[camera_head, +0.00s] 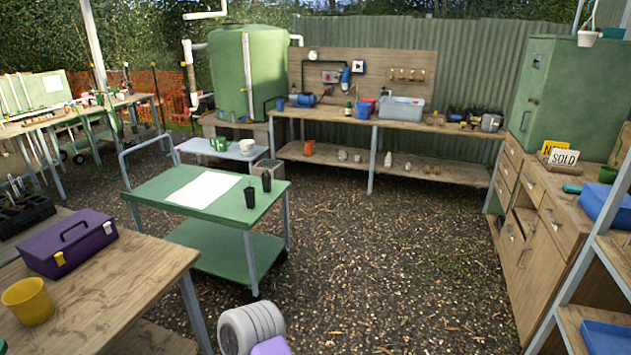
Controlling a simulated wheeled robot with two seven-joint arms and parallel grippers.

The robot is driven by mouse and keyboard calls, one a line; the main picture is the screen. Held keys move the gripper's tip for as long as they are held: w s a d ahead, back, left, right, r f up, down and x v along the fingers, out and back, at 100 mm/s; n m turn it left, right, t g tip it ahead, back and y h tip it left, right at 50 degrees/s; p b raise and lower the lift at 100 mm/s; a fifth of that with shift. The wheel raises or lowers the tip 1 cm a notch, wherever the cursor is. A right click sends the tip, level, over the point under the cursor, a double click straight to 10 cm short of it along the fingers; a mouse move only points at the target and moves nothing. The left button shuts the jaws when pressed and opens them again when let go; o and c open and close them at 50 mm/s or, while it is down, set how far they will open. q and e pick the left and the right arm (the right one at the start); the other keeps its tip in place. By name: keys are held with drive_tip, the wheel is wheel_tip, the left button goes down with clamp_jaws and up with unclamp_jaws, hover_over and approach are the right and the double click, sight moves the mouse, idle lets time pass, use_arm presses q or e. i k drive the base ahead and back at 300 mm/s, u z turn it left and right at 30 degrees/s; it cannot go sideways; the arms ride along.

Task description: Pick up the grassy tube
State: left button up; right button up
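I cannot make out a tube with clear grass in it. Two small dark tubes stand upright on the green cart top (150,188): the nearer tube (249,198) by its right front corner and the farther tube (266,181) just behind it. Their contents are too small to tell. A black tray (22,218) with small plants in dark cells sits at the left edge, partly cut off. Neither gripper shows in the head view.
A wooden table (120,292) at front left holds a purple toolbox (68,245) and a yellow pot (28,301). A white sheet (203,190) lies on the cart. Wooden drawers (535,225) stand right. The chip-covered ground (400,260) between is clear.

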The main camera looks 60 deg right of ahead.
sight(266, 176)
drive_tip(key=z, duration=2.1)
drive_tip(key=i, duration=1.2)
drive_tip(key=z, duration=0.45)
drive_tip(key=i, duration=2)
drive_tip(key=u, duration=0.6)
